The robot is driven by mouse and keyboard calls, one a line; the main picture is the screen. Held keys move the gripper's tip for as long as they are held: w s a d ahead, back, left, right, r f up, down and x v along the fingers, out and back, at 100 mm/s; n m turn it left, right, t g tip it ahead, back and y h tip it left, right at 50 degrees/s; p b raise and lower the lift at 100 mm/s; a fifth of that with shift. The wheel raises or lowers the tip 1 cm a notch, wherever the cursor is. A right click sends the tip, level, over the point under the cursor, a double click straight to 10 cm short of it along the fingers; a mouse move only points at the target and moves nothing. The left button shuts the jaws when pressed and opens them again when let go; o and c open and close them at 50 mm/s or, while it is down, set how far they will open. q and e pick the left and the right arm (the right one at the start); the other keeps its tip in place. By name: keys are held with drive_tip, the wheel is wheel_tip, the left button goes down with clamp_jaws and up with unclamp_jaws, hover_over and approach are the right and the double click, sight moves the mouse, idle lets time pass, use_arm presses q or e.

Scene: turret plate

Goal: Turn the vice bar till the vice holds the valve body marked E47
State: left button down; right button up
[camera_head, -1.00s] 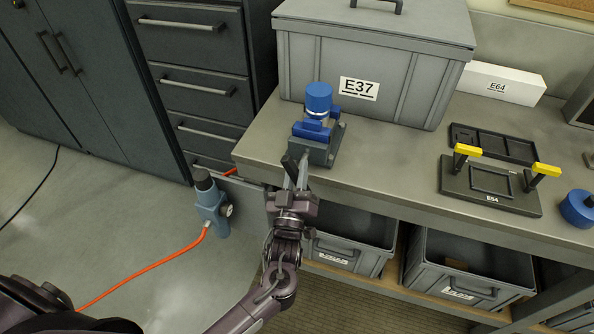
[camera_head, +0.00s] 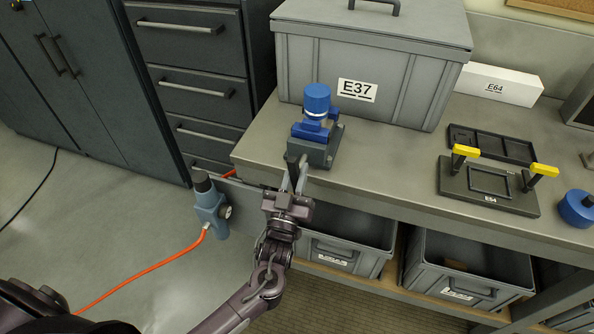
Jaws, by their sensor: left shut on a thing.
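A vice (camera_head: 322,150) with blue jaws stands near the front left corner of the bench. A blue cylindrical valve body (camera_head: 317,100) with a pale band stands upright between its jaws; no E47 mark can be read on it. The dark vice bar (camera_head: 293,165) is at the vice's front, over the bench edge. My left gripper (camera_head: 294,176) reaches up from below, shut on the bar, and its fingers hide part of it. Whether the jaws press on the valve body cannot be told. My right gripper is not in view.
A grey lidded crate marked E37 (camera_head: 429,75) stands close behind the vice. A fixture marked E54 (camera_head: 487,190) with yellow-topped clamps and a blue round part (camera_head: 576,208) are to the right. Open bins (camera_head: 345,247) sit below the bench. A tool with an orange hose (camera_head: 208,205) is at left.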

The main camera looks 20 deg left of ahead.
use_arm(q)
drive_tip(key=c, duration=1.5)
unclamp_jaws()
drive_tip(key=shift+s+f, duration=0.1)
drive_tip(key=shift+s, duration=0.05)
drive_tip(key=shift+o, duration=1)
drive_tip(key=shift+s, duration=0.1)
drive_tip(key=b+v, duration=0.2)
drive_tip(key=v, duration=0.4)
drive_tip(key=shift+s, duration=0.3)
drive_tip(key=shift+s+f, duration=0.1)
drive_tip(key=shift+s, duration=0.4)
